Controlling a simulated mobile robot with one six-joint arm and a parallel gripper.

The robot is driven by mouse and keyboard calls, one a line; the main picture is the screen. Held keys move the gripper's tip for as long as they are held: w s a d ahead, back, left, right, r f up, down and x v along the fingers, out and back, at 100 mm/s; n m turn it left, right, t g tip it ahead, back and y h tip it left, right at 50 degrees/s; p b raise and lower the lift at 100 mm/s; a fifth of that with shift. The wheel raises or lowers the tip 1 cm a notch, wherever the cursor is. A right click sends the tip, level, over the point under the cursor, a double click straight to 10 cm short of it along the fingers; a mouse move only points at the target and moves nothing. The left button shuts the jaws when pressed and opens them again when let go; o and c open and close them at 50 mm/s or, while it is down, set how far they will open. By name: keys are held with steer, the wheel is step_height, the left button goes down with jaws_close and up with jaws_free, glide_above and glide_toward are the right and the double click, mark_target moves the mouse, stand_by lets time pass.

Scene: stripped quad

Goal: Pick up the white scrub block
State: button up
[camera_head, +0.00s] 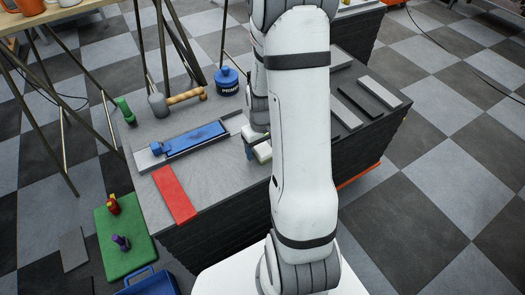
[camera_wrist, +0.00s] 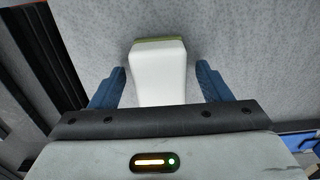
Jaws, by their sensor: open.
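The white scrub block (camera_wrist: 160,75) has a white body with a green layer along its far edge. In the wrist view it lies on the grey worktop between the two blue fingers of my gripper (camera_wrist: 163,85). The fingers stand apart, with a visible gap on each side of the block. In the head view the block (camera_head: 262,152) shows as a small pale patch beside my arm, with a green edge. My arm hides much of it there, and my gripper (camera_head: 252,140) is partly hidden just above it.
On the grey worktop (camera_head: 220,177) lie a blue tool on a tray (camera_head: 192,140), a red strip (camera_head: 174,194), a mallet (camera_head: 180,99) and a blue bottle (camera_head: 228,82). Grey and dark bars (camera_head: 379,92) lie right of my arm. A green mat (camera_head: 124,232) is at lower left.

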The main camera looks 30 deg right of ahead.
steer(key=shift+c, duration=0.3)
steer(key=c, duration=1)
